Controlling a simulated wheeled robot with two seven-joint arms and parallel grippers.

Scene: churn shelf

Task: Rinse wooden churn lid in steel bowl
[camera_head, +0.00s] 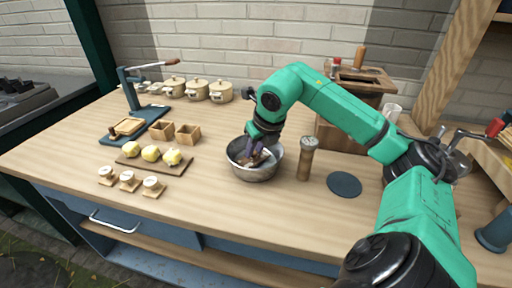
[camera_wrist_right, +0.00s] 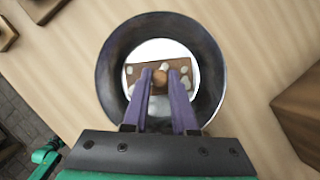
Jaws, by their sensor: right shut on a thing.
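The steel bowl (camera_head: 257,172) stands on the wooden table, and it also shows from above in the right wrist view (camera_wrist_right: 110,62). In the head view the right gripper (camera_head: 256,153) hides part of the lid. Whether the lid touches the bowl's bottom I cannot tell. My left gripper is not in view.
A wooden cylinder (camera_head: 305,160) and a dark round disc (camera_head: 344,184) stand right of the bowl. A board with yellow lumps (camera_head: 150,153), small boxes (camera_head: 187,134) and lidded pots (camera_head: 220,91) are to the left.

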